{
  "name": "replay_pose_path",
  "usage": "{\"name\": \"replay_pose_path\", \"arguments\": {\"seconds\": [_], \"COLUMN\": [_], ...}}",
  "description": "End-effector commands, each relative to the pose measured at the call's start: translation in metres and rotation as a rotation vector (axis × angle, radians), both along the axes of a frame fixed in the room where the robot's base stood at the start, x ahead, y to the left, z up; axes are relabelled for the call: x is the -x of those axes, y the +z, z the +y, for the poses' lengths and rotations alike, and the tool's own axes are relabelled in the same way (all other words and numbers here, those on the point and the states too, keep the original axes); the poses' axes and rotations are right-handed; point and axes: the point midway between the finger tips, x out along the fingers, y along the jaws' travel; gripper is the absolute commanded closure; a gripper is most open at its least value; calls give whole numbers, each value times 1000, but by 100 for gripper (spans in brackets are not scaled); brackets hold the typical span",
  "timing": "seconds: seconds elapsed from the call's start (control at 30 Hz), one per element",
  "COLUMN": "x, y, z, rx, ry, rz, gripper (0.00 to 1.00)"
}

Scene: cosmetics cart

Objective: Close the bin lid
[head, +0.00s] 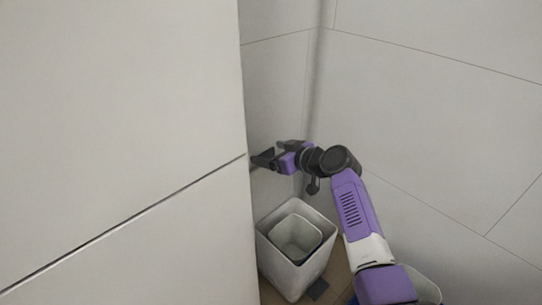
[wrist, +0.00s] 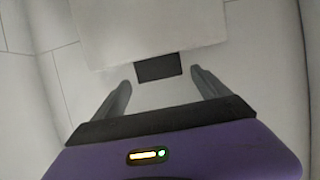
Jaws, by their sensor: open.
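The white bin (head: 262,255) stands open on the floor, with a smaller pale inner bucket showing inside. No lid can be made out on it in the head view. My gripper (head: 256,160) is above and behind the bin, by the edge of the large wall panel, which may hide part of it. In the wrist view my gripper (wrist: 165,88) has its fingers apart with nothing clasped. A pale flat panel (wrist: 150,25) with a dark rectangular piece (wrist: 158,68) at its lower edge lies ahead between the fingertips. I cannot tell whether this panel is the lid.
A large pale wall panel (head: 120,130) fills the left of the head view and stands close to my gripper. Tiled walls (head: 430,110) meet in a corner behind the bin. Another pale container (head: 427,287) shows partly beside my arm at the bottom right.

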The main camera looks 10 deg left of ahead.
Motion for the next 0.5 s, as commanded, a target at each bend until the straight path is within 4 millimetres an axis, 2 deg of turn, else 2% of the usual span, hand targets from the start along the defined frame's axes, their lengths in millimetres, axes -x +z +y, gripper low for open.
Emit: {"name": "replay_pose_path", "arguments": {"seconds": [0.27, 0.5], "x": [0, 0], "y": [0, 0], "z": [1, 1], "rx": [-1, -1], "ry": [0, 0], "rz": [1, 1], "gripper": [17, 64]}}
